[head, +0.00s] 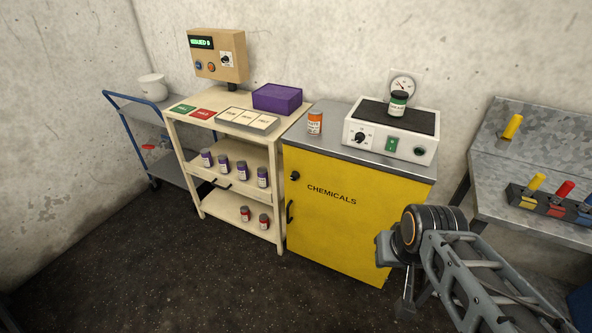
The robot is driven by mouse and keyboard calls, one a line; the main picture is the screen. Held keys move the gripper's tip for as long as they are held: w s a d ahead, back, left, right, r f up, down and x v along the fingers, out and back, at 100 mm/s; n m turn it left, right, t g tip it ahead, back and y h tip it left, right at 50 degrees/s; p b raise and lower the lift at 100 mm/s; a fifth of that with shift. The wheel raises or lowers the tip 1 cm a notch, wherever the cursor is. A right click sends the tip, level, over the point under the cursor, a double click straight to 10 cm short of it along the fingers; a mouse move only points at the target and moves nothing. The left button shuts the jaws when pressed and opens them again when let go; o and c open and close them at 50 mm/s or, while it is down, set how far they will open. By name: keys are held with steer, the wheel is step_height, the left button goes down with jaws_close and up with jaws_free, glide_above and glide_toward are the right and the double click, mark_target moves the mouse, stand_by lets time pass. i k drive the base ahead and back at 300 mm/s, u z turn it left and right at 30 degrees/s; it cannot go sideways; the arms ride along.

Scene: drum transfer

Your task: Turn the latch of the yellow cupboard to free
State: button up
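The yellow cupboard (335,228), marked CHEMICALS, stands in the middle of the head view with its door shut. Its latch (295,176) is a small black knob at the upper left of the door. Its exact turn is too small to read. A black door handle (290,211) is below the latch. My arm comes in from the lower right, in front of the cupboard's right edge. My gripper (404,308) seems to hang low there, well to the right of the latch and apart from it. Whether its fingers are open is unclear.
An orange-labelled jar (315,122) and a white device (392,136) with a green jar (398,103) stand on the cupboard top. A cream shelf cart (236,167) with several jars adjoins it on the left. A grey bench (545,213) is at right. The floor in front is clear.

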mark_target(295, 175)
steer(key=u, duration=0.35)
steer(key=i, duration=0.8)
steer(key=u, duration=1.2)
steer(key=i, duration=0.35)
steer(key=u, duration=0.3)
